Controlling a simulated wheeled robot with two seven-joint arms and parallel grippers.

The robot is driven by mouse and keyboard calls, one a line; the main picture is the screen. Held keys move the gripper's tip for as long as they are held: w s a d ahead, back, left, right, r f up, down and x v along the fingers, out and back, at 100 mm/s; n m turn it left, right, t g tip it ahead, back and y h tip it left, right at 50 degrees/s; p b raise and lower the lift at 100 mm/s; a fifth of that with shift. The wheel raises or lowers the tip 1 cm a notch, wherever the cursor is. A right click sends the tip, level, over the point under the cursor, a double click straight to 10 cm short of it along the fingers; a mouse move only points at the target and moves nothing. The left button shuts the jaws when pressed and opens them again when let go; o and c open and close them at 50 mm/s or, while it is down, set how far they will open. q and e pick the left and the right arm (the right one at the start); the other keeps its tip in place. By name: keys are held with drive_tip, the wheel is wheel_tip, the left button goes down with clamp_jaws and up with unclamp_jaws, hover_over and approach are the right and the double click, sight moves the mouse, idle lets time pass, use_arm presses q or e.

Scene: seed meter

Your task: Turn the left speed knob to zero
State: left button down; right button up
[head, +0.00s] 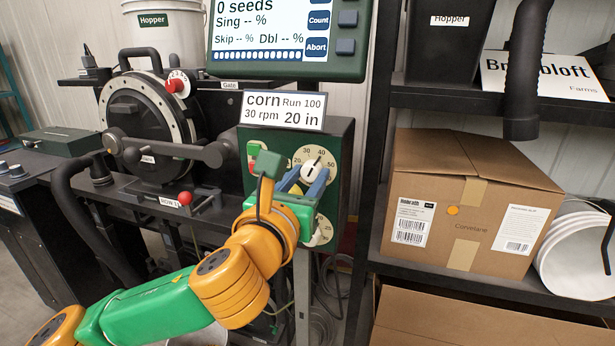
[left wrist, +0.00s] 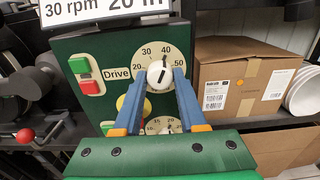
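The speed knob (left wrist: 160,75) is white with a dark pointer line, on a pale dial in the green control box face. The knob also shows in the head view (head: 312,169). My left gripper (head: 313,176) is at the dial, its blue fingers on either side of the knob. In the left wrist view the fingertips (left wrist: 161,80) flank it closely; I cannot tell if they touch it. My right gripper is not in view.
A second dial (left wrist: 164,126) sits below, partly hidden by my gripper. Green and red drive buttons (left wrist: 85,75) are left of the knob. A display screen (head: 275,35) hangs above, and a shelf with a cardboard box (head: 470,200) stands right.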

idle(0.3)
use_arm(q)
drive_tip(key=n+p, duration=0.1)
drive_tip(key=n, duration=0.4)
drive_tip(key=shift+r, duration=0.1)
drive_tip(key=n+p, duration=0.1)
drive_tip(key=n, duration=0.3)
drive_tip(key=shift+d+n+p, duration=0.1)
drive_tip(key=shift+n+p, duration=0.2)
drive_tip(key=shift+p, duration=0.1)
drive_tip(key=n+p, duration=0.1)
drive_tip(key=n, duration=0.3)
drive_tip(key=n+p, duration=0.2)
drive_tip(key=n, duration=0.2)
drive_tip(key=shift+r, duration=0.1)
drive_tip(key=n+p, duration=0.2)
drive_tip(key=n, duration=0.4)
drive_tip(key=shift+p, duration=0.35)
drive_tip(key=n+p, duration=0.2)
drive_tip(key=n, duration=0.4)
drive_tip(key=shift+p, duration=0.35)
drive_tip(key=shift+n, duration=0.3)
